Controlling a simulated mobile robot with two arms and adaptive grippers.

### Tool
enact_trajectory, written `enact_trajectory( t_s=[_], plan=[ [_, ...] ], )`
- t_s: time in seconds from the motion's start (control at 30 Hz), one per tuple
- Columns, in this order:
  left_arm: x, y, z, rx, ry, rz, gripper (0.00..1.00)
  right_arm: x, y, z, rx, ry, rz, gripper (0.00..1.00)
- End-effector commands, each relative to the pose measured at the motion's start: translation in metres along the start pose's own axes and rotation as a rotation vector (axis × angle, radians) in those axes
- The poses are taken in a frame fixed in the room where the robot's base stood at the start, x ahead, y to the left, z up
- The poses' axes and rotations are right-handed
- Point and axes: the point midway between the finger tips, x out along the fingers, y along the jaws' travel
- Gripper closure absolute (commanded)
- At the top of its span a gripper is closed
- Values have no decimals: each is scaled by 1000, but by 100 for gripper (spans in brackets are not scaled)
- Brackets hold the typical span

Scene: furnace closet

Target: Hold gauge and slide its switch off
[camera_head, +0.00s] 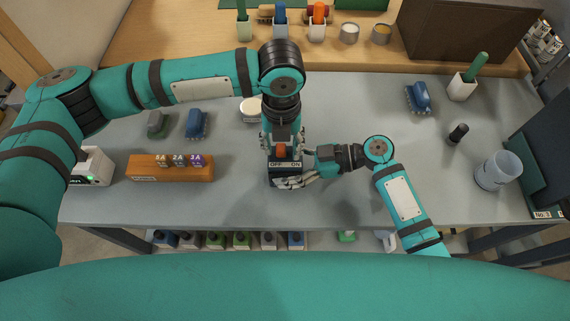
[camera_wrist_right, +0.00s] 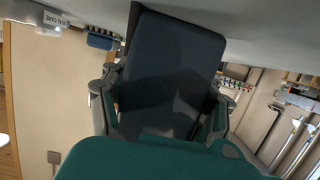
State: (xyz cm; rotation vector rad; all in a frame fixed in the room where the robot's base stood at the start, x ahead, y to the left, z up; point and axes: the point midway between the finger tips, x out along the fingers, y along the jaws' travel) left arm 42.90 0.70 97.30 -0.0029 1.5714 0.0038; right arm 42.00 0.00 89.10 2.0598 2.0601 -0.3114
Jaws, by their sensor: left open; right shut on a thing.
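The gauge (camera_head: 285,171) is a dark box on the grey table, with a white OFF and ON label on top. Its orange switch (camera_head: 281,151) shows just behind the label, with OFF on the left and ON on the right; I cannot tell its exact setting. My right gripper (camera_head: 298,180) is shut on the gauge from the right and front. In the right wrist view the dark gauge body (camera_wrist_right: 170,75) fills the space between the two fingers. My left gripper (camera_head: 282,144) points down over the switch, open, its fingers around or close to it. Contact is unclear.
A white box with green light (camera_head: 92,167) is further left. Table between is clear.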

Motion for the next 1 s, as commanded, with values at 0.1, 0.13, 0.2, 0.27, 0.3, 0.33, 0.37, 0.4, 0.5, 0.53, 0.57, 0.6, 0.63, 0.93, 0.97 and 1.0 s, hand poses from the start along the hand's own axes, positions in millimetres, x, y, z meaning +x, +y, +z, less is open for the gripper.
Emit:
enact_trajectory(
  t_s=[0.1,0.13,0.2,0.27,0.3,0.33,0.37,0.4,0.5,0.53,0.57,0.6,0.63,0.93,0.97,1.0],
  plan=[
    [-10,0,0,1,-1,-2,56,0,0,0,1,-1,0,78],
    [-13,-1,0,1,-2,-2,56,0,0,0,1,-1,0,78],
    [-20,0,0,1,-3,-2,56,0,0,1,1,-1,0,78],
    [-26,0,0,2,-2,-2,56,0,0,1,1,-1,0,78],
    [-30,-1,0,2,-2,-2,56,0,0,1,1,-1,0,78],
    [-33,-1,0,2,-1,-2,56,0,0,1,1,-1,0,78],
    [-36,0,0,1,-2,-2,56,0,0,1,1,-1,0,78],
    [-40,0,0,1,-3,-1,56,0,0,1,1,-1,0,78],
    [-50,0,0,1,-2,-2,56,0,0,1,1,-1,0,78],
    [-52,0,0,0,-1,-1,56,0,0,1,1,-1,0,78],
    [-54,0,0,0,-1,-1,56,0,0,1,1,-1,0,78],
    [-56,0,0,0,-1,-1,56,0,0,1,1,-1,0,78],
    [-57,0,0,0,-1,-1,56,0,0,1,1,-1,0,78],
    [-59,0,0,0,-1,-1,56,0,0,0,1,-1,0,78],
    [-59,0,0,0,-1,-1,56,0,0,0,1,-1,0,78],
    [-59,0,0,0,-1,-1,56,0,0,0,1,-1,0,78]
  ],
)
